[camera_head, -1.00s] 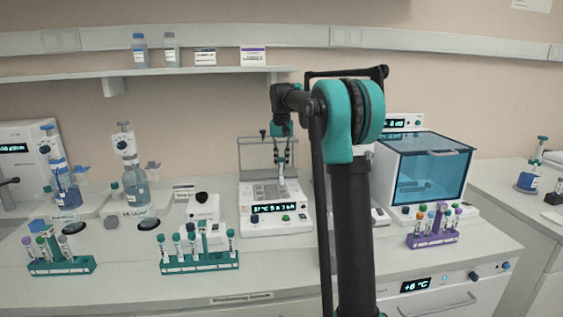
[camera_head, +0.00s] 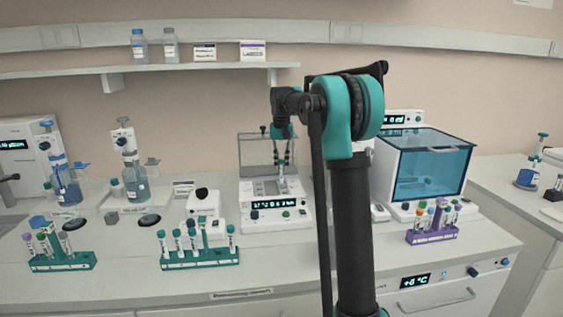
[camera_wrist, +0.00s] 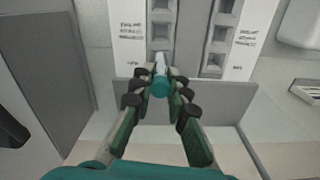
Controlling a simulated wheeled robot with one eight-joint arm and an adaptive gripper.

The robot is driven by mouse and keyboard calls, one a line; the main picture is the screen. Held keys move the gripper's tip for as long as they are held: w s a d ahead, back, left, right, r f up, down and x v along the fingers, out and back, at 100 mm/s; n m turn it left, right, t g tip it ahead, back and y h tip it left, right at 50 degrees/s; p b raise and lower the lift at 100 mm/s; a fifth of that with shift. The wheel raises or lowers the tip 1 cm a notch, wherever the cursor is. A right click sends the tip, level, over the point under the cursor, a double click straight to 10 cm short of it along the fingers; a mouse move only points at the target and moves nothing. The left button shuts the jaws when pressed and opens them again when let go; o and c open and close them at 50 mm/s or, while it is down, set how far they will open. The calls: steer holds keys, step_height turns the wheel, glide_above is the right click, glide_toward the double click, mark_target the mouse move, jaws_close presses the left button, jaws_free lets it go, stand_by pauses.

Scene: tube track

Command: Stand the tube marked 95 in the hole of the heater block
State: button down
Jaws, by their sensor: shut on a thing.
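My gripper (camera_head: 281,165) points down over the heater block (camera_head: 263,188) at the back middle of the bench. In the wrist view my gripper (camera_wrist: 158,88) is shut on a tube with a teal cap (camera_wrist: 160,86). The tube's clear body (camera_wrist: 161,62) reaches toward a row of square holes in the heater block (camera_wrist: 161,33). I cannot tell whether its tip is inside a hole. The tube's mark cannot be read. The heater block's unit has a lit display (camera_head: 275,203) at its front.
A teal rack (camera_head: 200,259) with several tubes stands in front, another teal rack (camera_head: 62,262) at left, and a purple rack (camera_head: 432,237) at right. A clear lid (camera_head: 254,152) stands up behind the heater block. A blue-windowed cabinet (camera_head: 430,170) is to the right.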

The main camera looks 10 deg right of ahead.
steer(key=c, duration=1.4)
jaws_free()
step_height(320, 180, up, 12)
steer(key=shift+c, duration=0.3)
